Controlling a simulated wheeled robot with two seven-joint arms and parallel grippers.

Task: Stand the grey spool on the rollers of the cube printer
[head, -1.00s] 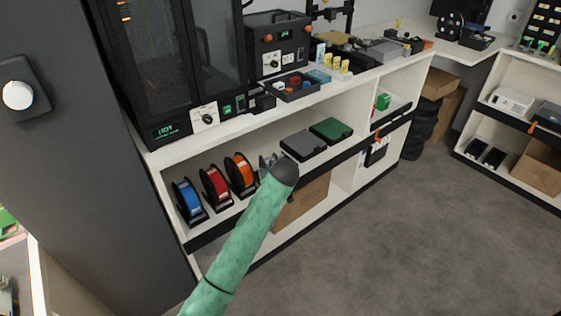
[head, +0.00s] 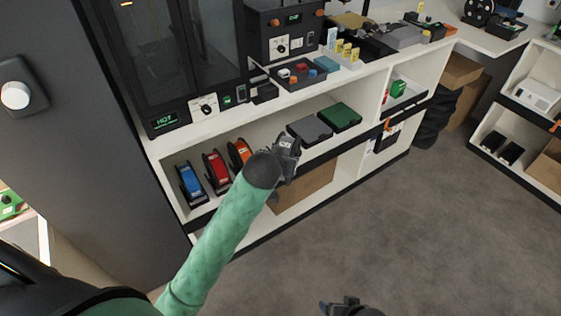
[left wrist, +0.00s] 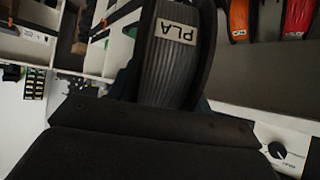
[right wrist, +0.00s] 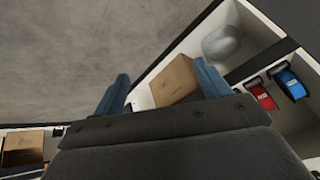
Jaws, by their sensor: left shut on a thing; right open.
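The grey spool (left wrist: 172,62), dark-rimmed with a PLA label, fills the upper middle of the left wrist view. My left gripper (head: 284,158) is shut on it; the fingers are mostly hidden behind the spool. In the head view the spool (head: 288,142) shows small and partly hidden at the end of my green left arm, in front of the shelf. My right gripper (right wrist: 160,88) is open and empty; it shows at the bottom edge of the head view (head: 350,306). I cannot tell which machine is the cube printer, and no rollers show clearly.
Blue (head: 191,182), red (head: 217,170) and orange (head: 239,153) spools stand on the shelf. Dark (head: 309,130) and green (head: 340,117) boxes lie right of them. A tall cabinet reading HOT (head: 165,121) stands above. The floor (head: 420,230) at right is clear.

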